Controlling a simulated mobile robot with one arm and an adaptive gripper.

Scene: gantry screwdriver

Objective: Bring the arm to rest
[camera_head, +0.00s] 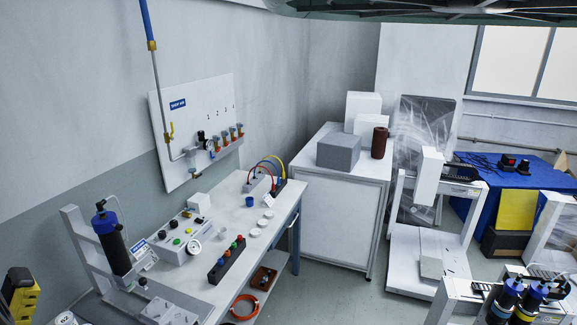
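My gripper is not in this view, and no part of my arm can be made out for sure. A white gantry-like frame (396,215) stands right of centre, with a white upright block (429,176) at its top. A small pale box (431,267) sits low in the frame. Whether a screwdriver hangs there is too small to tell.
A white workbench (215,290) along the left wall carries a control box (180,240), a black cylinder (113,252) and small parts. A white cabinet (325,220) holds boxes. Black-and-blue cylinders (505,300) stand at lower right. Grey floor (335,295) is clear between.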

